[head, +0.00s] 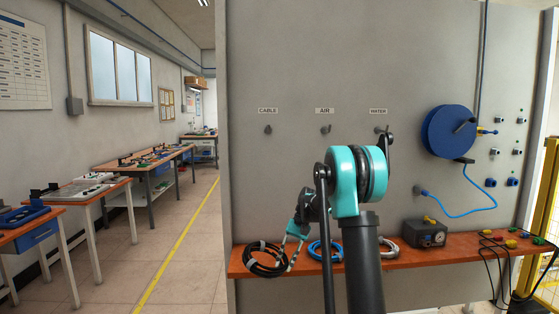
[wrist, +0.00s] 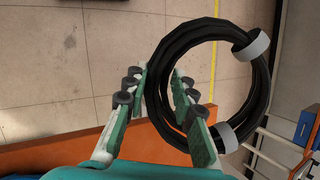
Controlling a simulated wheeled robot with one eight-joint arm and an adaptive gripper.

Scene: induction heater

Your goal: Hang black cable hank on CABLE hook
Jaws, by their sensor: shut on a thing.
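The black cable hank (head: 252,262) is a round coil at the left end of the orange shelf, bound with light grey bands. In the wrist view the hank (wrist: 262,85) fills the upper right, with floor behind it. My gripper (head: 289,262) is at the hank's right side. In the wrist view my gripper (wrist: 160,75) has its green fingers on both sides of the coil's near strands, shut on them. I cannot tell whether the hank touches the shelf. The CABLE hook (head: 267,129) is a bare dark peg under the CABLE label (head: 268,110), high on the grey wall.
The AIR hook (head: 325,129) and WATER hook (head: 379,130) are to the right. A blue coil (head: 316,250) and a pale coil (head: 386,249) lie on the orange shelf (head: 445,257), partly behind my arm. A dark box (head: 424,233) stands farther right. The wall around the CABLE hook is clear.

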